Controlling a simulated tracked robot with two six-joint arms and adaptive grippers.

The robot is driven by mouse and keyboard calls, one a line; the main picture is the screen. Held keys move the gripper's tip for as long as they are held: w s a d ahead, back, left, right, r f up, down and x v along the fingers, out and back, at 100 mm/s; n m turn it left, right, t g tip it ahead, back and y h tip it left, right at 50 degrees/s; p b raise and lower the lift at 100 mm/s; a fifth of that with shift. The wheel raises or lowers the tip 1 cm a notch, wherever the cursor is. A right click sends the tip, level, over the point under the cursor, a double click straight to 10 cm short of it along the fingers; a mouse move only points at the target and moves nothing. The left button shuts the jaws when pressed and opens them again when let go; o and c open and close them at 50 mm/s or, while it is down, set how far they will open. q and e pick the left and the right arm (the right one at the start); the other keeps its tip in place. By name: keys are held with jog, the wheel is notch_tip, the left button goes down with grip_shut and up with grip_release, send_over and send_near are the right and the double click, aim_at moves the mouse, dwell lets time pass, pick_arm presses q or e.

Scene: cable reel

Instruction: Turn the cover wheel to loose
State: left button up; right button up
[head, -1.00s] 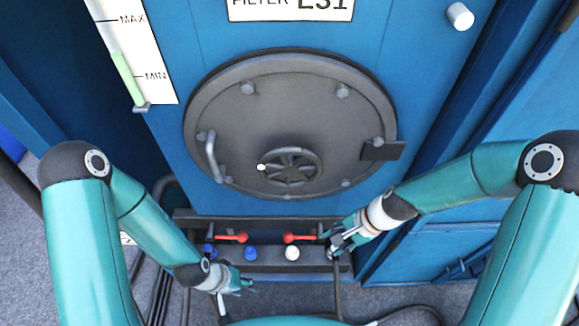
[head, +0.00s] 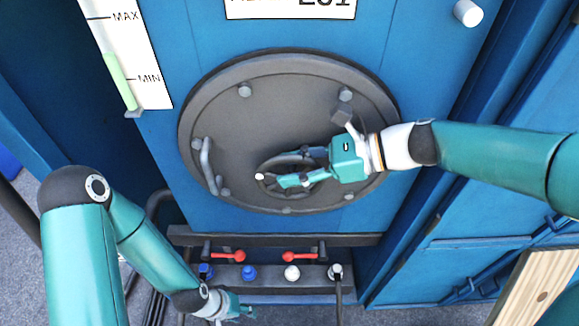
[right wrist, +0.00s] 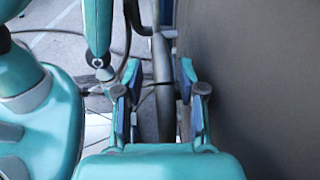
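The dark grey cover wheel (head: 275,162) sits low on the round grey cover (head: 235,125), with a small white knob (head: 258,177) at its left. My right gripper (head: 290,168) is at the wheel and hides much of its right side and hub. In the right wrist view my right gripper (right wrist: 160,92) has its blue-padded fingers apart. The wheel's rim (right wrist: 163,75) runs between them, with gaps visible beside it. My left gripper (head: 242,310) hangs low, away from the wheel. Its fingers are too small to read.
A handle (head: 207,165) stands out at the cover's left, and bolts ring its edge. Below is a ledge with red levers (head: 228,256) and blue and white caps. A level gauge (head: 122,80) is at upper left. A wooden-topped thing (head: 540,290) stands at lower right.

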jog(key=shift+x, duration=0.95)
grip_shut()
jog(key=shift+d, duration=0.25)
jog(key=shift+a, duration=0.1)
jog(key=shift+s+a+p, duration=0.1)
jog(key=shift+p, duration=0.35)
